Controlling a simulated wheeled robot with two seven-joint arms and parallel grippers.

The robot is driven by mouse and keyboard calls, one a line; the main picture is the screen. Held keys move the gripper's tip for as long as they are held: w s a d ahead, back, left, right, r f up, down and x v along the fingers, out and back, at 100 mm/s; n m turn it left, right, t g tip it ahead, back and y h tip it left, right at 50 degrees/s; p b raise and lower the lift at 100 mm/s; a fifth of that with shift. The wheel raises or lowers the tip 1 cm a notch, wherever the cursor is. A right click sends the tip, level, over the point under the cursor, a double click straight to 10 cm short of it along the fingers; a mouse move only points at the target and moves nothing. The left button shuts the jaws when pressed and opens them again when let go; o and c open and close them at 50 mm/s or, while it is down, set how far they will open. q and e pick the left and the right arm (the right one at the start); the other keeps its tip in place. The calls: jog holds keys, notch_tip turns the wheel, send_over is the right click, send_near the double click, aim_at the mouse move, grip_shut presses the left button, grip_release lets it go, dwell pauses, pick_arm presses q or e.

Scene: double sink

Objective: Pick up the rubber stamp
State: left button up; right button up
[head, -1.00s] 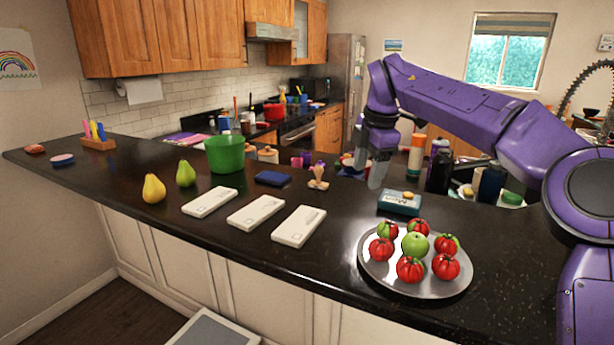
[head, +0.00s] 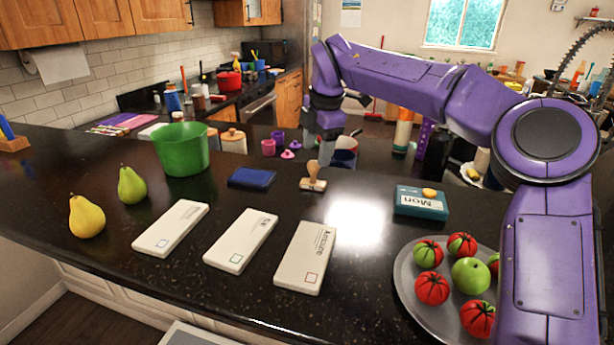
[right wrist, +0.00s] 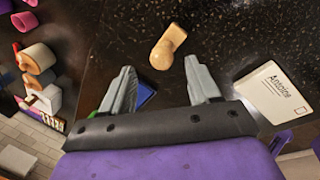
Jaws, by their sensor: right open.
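The rubber stamp (head: 313,179) stands on the dark counter, with a tan wooden handle and a flat base. In the right wrist view the stamp (right wrist: 167,47) lies beyond the fingertips, roughly between their lines and apart from them. My right gripper (head: 322,140) is open and empty, above and just behind the stamp in the head view. Its two grey fingers also show in the right wrist view (right wrist: 158,75). My left gripper is not in view.
A blue ink pad (head: 252,178) lies left of the stamp. Three white envelopes, one of them (head: 304,257) nearest, lie in front. A teal box (head: 421,202) and a plate (head: 407,285) of tomatoes stand to the right. A green pot (head: 181,150) is at the left.

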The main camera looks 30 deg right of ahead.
aim_at(315, 162)
jog(key=p+x, duration=0.1)
jog(key=x, duration=0.5)
jog(key=shift+w+f+p, duration=0.25)
jog(key=shift+w+p, duration=0.05)
jog(key=shift+p, duration=0.05)
jog(key=shift+s+r, duration=0.2)
jog(key=shift+s, duration=0.15)
jog(key=shift+s+r, duration=0.2)
jog(key=shift+s, duration=0.1)
jog(key=c, duration=1)
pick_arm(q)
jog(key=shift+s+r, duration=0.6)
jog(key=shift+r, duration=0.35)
pick_arm(e)
jog(key=shift+w+f, duration=0.1)
jog(key=shift+f, duration=0.05)
jog(key=shift+c, duration=0.5)
